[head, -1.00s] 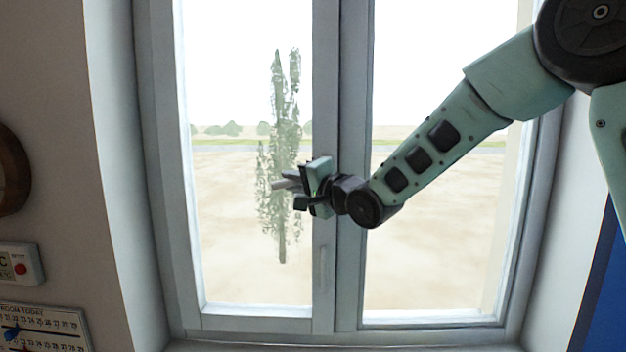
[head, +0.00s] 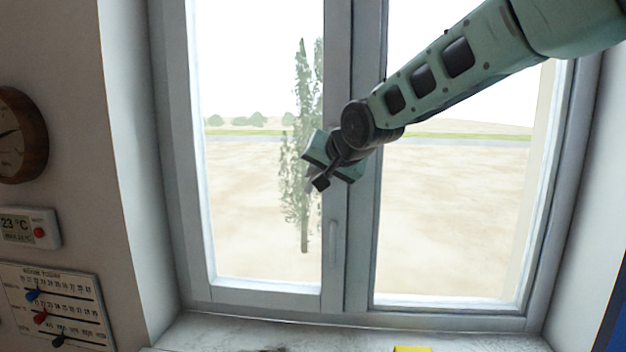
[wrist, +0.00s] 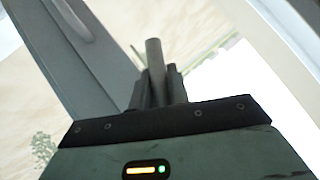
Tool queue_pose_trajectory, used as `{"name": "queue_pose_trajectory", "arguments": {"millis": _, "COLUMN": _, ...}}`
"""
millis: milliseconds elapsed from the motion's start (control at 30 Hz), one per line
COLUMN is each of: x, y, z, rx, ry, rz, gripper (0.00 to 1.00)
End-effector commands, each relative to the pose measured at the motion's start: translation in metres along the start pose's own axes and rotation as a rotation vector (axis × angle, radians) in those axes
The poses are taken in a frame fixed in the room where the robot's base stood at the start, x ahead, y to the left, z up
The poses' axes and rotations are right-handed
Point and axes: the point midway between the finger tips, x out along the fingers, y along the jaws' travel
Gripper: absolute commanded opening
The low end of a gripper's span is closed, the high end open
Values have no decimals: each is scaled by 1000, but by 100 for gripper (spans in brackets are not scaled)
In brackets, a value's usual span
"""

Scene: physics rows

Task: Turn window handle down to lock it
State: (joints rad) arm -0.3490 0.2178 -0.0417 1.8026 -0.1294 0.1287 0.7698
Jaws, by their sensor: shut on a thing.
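The window (head: 345,290) has two grey-framed sashes that meet at a middle post, and both look closed. Its handle is a grey bar on this post. In the head view only a small light bit of the handle (head: 310,186) shows beside my gripper (head: 318,180), which hides the rest. The handle appears to slant down to the left. In the wrist view the round end of the handle (wrist: 153,53) sticks out between the dark fingers. My gripper is shut on the handle. The handle's pivot is hidden.
A pale sill (head: 240,330) runs below the window, with a yellow thing (head: 411,349) at its front edge. The space before the lower panes is clear.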

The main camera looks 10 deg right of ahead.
Motion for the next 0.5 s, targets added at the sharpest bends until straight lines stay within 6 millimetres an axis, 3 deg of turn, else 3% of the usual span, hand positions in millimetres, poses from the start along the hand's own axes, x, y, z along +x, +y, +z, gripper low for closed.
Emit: {"name": "queue_pose_trajectory", "arguments": {"millis": 500, "x": -6, "y": 24, "z": 0, "rx": -259, "ry": -70, "rz": 258, "gripper": 0}}
